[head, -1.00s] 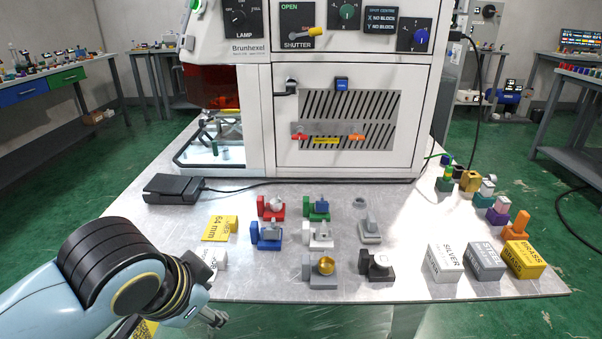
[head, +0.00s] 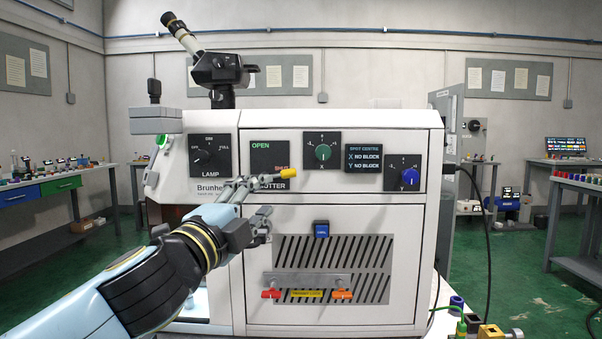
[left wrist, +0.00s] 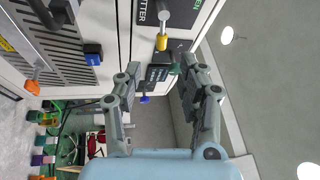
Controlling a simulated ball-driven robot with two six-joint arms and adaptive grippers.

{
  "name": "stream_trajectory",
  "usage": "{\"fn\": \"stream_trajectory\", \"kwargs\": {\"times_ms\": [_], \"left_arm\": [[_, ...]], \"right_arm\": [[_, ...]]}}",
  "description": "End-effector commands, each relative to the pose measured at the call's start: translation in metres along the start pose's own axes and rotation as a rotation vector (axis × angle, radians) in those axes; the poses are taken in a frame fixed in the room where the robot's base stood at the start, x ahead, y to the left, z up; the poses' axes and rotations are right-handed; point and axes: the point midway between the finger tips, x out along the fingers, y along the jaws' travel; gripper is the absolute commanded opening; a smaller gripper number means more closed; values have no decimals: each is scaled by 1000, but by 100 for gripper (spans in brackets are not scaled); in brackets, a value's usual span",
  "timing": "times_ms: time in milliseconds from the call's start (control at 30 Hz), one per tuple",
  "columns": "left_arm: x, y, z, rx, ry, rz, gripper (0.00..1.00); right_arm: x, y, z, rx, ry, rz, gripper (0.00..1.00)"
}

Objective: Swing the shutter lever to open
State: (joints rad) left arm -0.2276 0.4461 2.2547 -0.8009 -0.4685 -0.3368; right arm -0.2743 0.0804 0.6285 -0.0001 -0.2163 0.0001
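The shutter lever (head: 289,173) has a yellow tip that sticks out to the right, near the red SHUT mark on the dark shutter panel (head: 262,156). The green OPEN mark is at the panel's upper left. My left gripper (head: 262,200) is in front of the panel's lower edge. It hides the lever's base and part of the SHUTTER label. In the left wrist view, the yellow lever tip (left wrist: 162,42) lies ahead of my left gripper's spread fingers (left wrist: 157,85), with nothing between them. I see no contact with the lever. My right gripper is out of view.
The lamp knob (head: 210,157) is left of the shutter panel. The green X knob (head: 322,152) and blue knob (head: 410,177) are to its right. A microscope eyepiece (head: 182,32) rises above the machine. A vented door (head: 335,260) is below.

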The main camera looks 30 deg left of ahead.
Motion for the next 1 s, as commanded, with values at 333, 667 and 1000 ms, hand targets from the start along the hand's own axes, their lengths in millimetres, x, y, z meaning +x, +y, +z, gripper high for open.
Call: {"fn": "stream_trajectory", "kwargs": {"times_ms": [333,667,1000], "left_arm": [[47,-6,-1,6,4,-8,40],[101,-4,-2,7,5,-5,40],[109,-1,-2,6,6,-4,40]], "right_arm": [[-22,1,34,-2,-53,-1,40],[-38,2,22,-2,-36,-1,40],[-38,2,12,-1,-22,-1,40]]}}
